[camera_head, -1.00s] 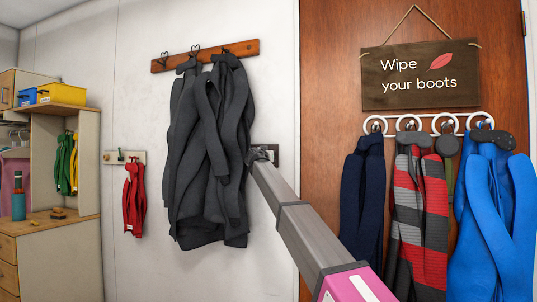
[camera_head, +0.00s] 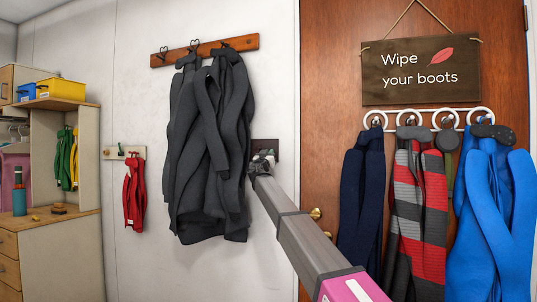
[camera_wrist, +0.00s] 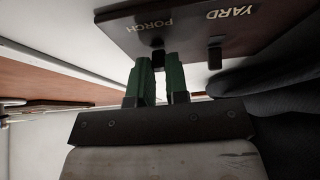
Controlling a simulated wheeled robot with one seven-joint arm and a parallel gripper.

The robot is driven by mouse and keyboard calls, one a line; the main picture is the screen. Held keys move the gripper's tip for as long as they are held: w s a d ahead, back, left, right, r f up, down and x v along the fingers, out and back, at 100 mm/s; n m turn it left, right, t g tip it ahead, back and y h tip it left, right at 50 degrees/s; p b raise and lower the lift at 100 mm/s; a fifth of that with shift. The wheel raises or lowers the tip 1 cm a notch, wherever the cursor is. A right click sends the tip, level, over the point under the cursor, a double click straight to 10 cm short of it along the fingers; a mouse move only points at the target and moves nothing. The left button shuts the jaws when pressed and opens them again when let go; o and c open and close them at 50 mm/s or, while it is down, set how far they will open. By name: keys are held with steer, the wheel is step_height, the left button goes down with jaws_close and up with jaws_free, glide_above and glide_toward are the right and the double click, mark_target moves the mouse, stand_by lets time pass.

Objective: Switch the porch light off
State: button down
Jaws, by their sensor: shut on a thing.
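A dark brown switch plate (camera_head: 265,146) is on the white wall between the grey coat and the door. In the wrist view the plate (camera_wrist: 190,30) shows upside down, lettered PORCH and YARD. The dark porch switch lever (camera_wrist: 158,60) sits at the tips of my green fingers, partly hidden by them. The yard switch lever (camera_wrist: 215,58) stands free to the right of the fingers. My gripper (camera_wrist: 159,70) is shut on the porch lever, with a narrow gap between the fingers. In the head view my gripper (camera_head: 262,160) is at the plate's lower edge.
A grey coat (camera_head: 208,150) hangs close left of the plate; dark cloth also fills the wrist view's right side. The brown door (camera_head: 330,60) with a brass knob (camera_head: 315,213) is on the right, with several garments hanging on it. The wall below the plate is bare.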

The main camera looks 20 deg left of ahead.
steer(key=shift+w+r, duration=0.1)
steer(key=shift+r, duration=0.05)
steer(key=c, duration=1.1)
jaws_free()
steer(key=v, duration=1.1)
